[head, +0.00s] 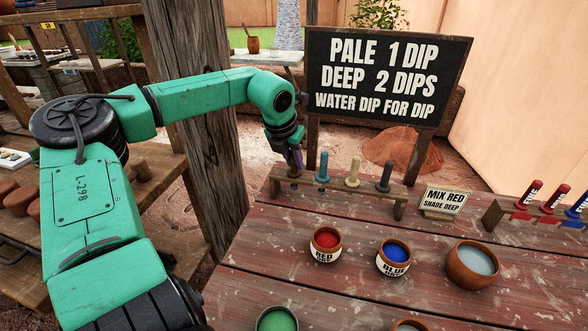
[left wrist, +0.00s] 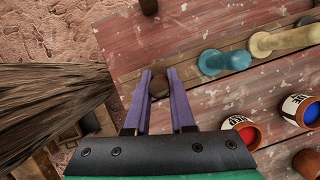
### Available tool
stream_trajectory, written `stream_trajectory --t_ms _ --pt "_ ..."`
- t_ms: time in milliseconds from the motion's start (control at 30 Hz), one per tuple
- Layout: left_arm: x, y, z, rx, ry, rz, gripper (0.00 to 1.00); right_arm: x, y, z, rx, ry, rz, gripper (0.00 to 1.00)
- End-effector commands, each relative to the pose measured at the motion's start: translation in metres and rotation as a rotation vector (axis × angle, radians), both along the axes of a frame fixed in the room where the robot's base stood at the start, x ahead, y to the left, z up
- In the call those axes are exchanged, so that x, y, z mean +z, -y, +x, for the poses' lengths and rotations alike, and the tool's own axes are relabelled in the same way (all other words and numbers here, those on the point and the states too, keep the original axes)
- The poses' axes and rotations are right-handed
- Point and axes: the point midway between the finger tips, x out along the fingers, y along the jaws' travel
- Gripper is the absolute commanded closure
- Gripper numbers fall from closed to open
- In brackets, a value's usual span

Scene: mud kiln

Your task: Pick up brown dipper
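My left gripper (head: 293,160) reaches down over the left end of a low wooden dipper rack (head: 330,187). In the left wrist view its two purple fingers (left wrist: 160,74) stand a little apart, with the rounded brown end of the brown dipper (left wrist: 160,86) between them. I cannot tell whether the fingers press on it. In the head view the gripper hides most of that dipper. A teal dipper (head: 321,168), a cream dipper (head: 353,172) and a dark grey dipper (head: 384,177) stand upright in the rack to its right. My right gripper is out of view.
The red pot (head: 325,254), blue pot (head: 393,268) and a bowl of pale liquid (head: 472,279) stand on the planked table (head: 260,262). A green pot (head: 277,320) is nearer. A wooden post (head: 190,110) stands left.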

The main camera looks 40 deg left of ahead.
Motion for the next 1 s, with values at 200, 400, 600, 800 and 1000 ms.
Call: stream_trajectory --t_ms 200,400,600,800,1000 --pt "0.0 0.0 0.0 0.0 0.0 0.0 1.0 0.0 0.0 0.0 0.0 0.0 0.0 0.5" --pt "0.01 0.0 0.0 0.001 0.001 0.002 1.0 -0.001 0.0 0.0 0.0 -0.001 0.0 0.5" --pt "0.06 -0.001 0.001 0.001 0.004 0.004 1.0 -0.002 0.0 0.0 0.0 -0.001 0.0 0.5" --pt "0.097 0.0 0.0 0.001 0.001 0.002 1.0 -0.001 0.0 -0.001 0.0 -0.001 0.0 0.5" --pt "0.101 0.0 0.0 -0.001 -0.001 -0.001 1.0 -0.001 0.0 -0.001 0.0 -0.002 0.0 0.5"
